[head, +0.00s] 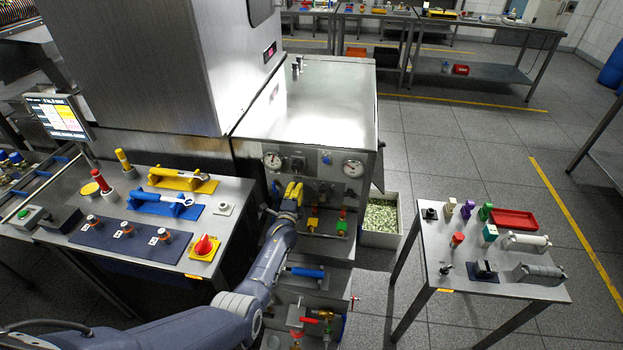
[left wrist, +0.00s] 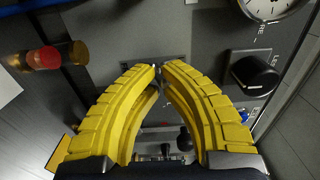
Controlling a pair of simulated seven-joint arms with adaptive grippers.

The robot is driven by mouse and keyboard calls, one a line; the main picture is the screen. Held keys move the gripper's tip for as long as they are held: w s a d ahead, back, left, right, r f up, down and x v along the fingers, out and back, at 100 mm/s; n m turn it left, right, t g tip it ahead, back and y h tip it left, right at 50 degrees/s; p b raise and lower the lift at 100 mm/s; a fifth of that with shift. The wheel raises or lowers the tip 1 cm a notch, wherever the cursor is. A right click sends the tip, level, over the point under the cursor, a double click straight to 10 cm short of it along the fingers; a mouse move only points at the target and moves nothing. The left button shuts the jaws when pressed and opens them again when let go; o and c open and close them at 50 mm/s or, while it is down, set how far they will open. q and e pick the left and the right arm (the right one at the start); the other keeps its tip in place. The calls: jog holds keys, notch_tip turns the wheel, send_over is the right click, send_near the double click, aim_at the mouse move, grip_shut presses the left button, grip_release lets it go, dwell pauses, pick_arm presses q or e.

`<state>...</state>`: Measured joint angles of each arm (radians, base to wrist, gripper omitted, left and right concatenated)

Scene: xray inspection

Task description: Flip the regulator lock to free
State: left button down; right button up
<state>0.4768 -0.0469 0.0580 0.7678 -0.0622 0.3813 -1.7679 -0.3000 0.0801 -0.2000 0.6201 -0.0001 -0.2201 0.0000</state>
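My left gripper (head: 293,193) is in front of the upper part of the grey machine panel (head: 318,186). In the left wrist view its yellow fingers (left wrist: 160,68) meet almost tip to tip, with nothing clearly held between them. A black knob or lever (left wrist: 254,73) on a labelled plate is to the right of the fingers, apart from them. A small black-knobbed lever (left wrist: 184,139) shows between the fingers, lower down. I cannot tell which part is the regulator lock; its label is not readable. My right gripper is in neither view.
Gauges flank the panel top, a left one (head: 272,161) and a right one (head: 353,168). Yellow and red valve handles (head: 312,224) sit below. A tool table (head: 180,240) is left, a smaller table (head: 440,262) right. A bin (head: 392,238) stands beside the machine.

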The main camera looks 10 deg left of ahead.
pick_arm(q)
jog(key=shift+f, duration=0.3)
dwell(0.4)
jog(key=s, duration=0.7)
jog(key=shift+d+r, duration=0.15)
jog(key=shift+r, duration=0.2)
dwell(0.6)
